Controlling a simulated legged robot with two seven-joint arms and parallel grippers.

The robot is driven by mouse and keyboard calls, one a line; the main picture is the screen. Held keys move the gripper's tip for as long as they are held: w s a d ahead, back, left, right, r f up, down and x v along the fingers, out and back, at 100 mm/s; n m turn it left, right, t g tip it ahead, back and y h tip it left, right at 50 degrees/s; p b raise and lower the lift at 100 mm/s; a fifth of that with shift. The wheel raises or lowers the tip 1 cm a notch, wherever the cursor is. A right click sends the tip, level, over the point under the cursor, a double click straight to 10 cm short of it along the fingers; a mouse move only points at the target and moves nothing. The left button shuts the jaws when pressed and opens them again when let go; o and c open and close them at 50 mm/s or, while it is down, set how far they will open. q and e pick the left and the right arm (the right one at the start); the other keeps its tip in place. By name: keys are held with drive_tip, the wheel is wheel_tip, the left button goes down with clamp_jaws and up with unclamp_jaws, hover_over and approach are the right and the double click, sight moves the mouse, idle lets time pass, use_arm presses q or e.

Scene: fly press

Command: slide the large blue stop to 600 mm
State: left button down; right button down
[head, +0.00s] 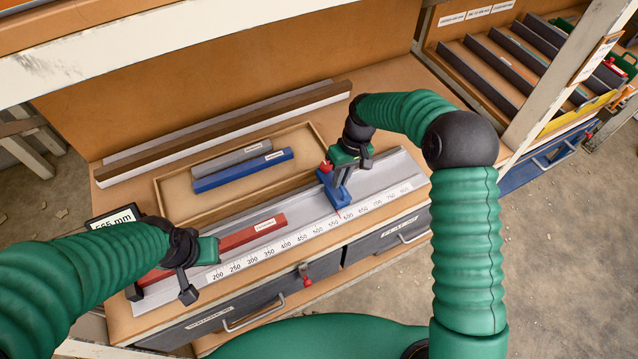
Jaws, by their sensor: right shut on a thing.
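The large blue stop (336,192) stands on the grey scale rail (297,222), with a red part at its top. Its thin red pointer meets the scale between 550 and 600, nearer 550. My right gripper (343,163) is shut on the blue stop from above; its fingertips are partly hidden.
A shallow wooden tray (314,143) behind the rail holds a blue bar (242,170) and a grey bar (232,157). Long strips lie behind it. The rail right of the stop is clear. Drawers (270,303) are below the front edge.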

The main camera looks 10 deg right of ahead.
drive_tip(key=d, duration=0.1)
drive_tip(key=w+d, duration=0.1)
drive_tip(key=shift+d, duration=0.35)
drive_tip(key=c, duration=1.5)
unclamp_jaws()
drive_tip(key=shift+s, duration=0.15)
drive_tip(key=d+r, duration=0.1)
drive_tip(key=r, duration=0.4)
drive_tip(key=d+r, duration=0.1)
drive_tip(key=r, duration=0.5)
drive_tip(key=w+d+r+b, duration=0.1)
drive_tip(key=r, duration=0.4)
drive_tip(key=shift+w+d+r, duration=0.1)
drive_tip(key=shift+r, duration=0.15)
